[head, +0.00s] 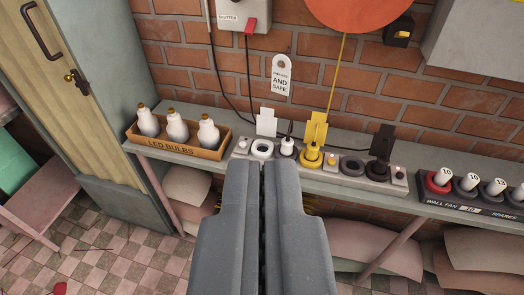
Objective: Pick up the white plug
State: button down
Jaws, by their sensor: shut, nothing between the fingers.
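My gripper (271,170) is shut and empty, its two grey fingers pointing at the power strip (242,148) on the shelf. A small upright white piece (287,146), which looks like the white plug, stands on the strip just beyond and right of the fingertips. A white ring-shaped socket (262,150) is left of it, with a white tag (266,121) behind. I see no contact between the fingers and the white piece. The fingers hide part of the strip's front edge.
A yellow plug (312,155) and a black plug (378,169) stand farther right on the strip. A box of white bulbs (178,152) is to the left. A brick wall (350,70) rises behind.

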aim_at(287, 149)
jog(key=z, duration=0.6)
jog(key=i, duration=1.3)
jog(key=u, duration=0.15)
